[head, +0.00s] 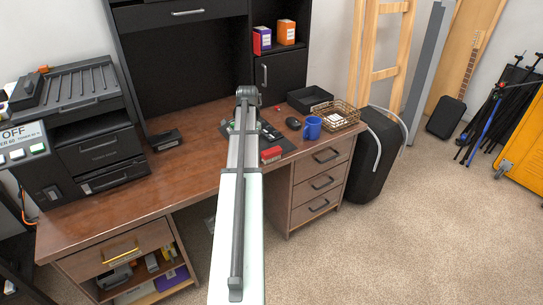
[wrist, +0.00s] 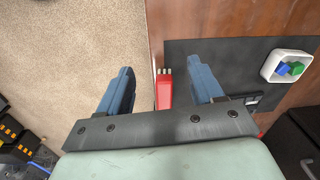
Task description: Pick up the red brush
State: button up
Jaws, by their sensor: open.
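The red brush (wrist: 164,93) lies near the front edge of the desk, beside the dark mat, its pale bristles pointing up in the wrist view. A red shape (head: 271,154), seemingly the brush, shows at the mat's front in the head view. My gripper (wrist: 159,66) is open, its two blue-grey fingers apart on either side of the brush in the wrist view. The brush's lower end is hidden behind the gripper's bar. I cannot tell the height of the fingers above the desk. My arm hides the fingers in the head view.
A dark mat (wrist: 215,52) holds a white tray (wrist: 284,65) with blue and green pieces. A blue mug (head: 311,127), mouse (head: 293,123), wire basket (head: 338,113) and black tray (head: 310,99) stand to the right. A printer (head: 98,155) stands left. Carpet lies beyond the desk's front edge.

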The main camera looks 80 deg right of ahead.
jog(key=m, duration=0.2)
send_near(272, 150)
notch_tip(272, 150, down, 6)
jog(key=shift+s+a+r, duration=0.1)
jog(key=shift+s, duration=0.1)
jog(key=shift+w+f, duration=0.2)
jog(key=shift+f, duration=1.1)
jog(key=shift+w+f, duration=0.2)
jog(key=shift+f, duration=1.1)
jog(key=c, duration=1.1)
